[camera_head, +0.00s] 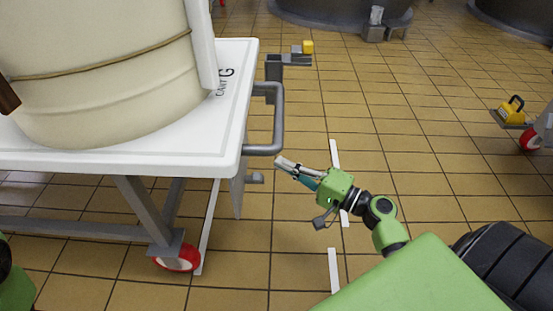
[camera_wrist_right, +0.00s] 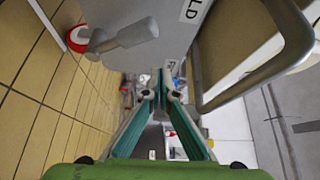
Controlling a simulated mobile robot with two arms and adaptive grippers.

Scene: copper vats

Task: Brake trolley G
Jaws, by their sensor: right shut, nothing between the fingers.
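The white trolley (camera_head: 178,160) on the left is lettered "CART G" and carries a large cream vat (camera_head: 100,70). A grey loop handle (camera_head: 278,120) sticks out from its right end; it also shows in the right wrist view (camera_wrist_right: 283,65). Below the handle a short grey lever with a rounded end (camera_head: 255,178) projects from a grey plate; the lever is upper left in the wrist view (camera_wrist_right: 125,38). A red wheel (camera_head: 177,260) is under the near corner. My right gripper (camera_head: 280,162) is shut and empty, just right of the lever and below the handle.
A bracket with a yellow block (camera_head: 308,47) juts from the trolley's far corner. Another trolley's red wheel (camera_head: 531,138) and a yellow handled piece (camera_head: 512,110) are at far right. Dark vats (camera_head: 340,12) stand behind. Tiled floor between is clear.

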